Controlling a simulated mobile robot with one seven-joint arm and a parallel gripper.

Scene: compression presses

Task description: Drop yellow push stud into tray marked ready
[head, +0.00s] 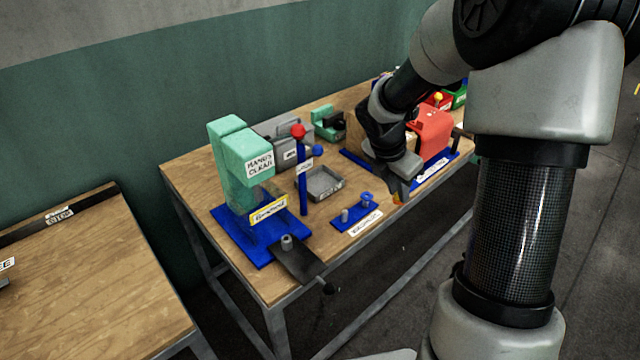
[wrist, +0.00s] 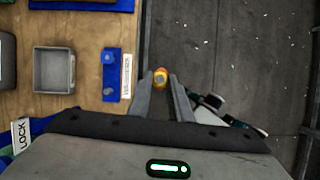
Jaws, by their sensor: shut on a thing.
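In the head view only a small bit of the stud (head: 397,198) shows below the fingers. The gripper is near the table's front edge, and in the wrist view the stud appears over the floor just beyond it. A small grey open tray (head: 322,196) lies on the table to the left of the gripper; it also shows in the wrist view (wrist: 54,88) and looks empty. I cannot read a ready mark on it.
A blue plate with pegs (head: 345,224) lies between the tray and the front edge. A green press (head: 232,160) on a blue base and a red-topped blue post (head: 303,180) stand left of the tray. A red press (head: 432,132) stands to the right, behind my gripper.

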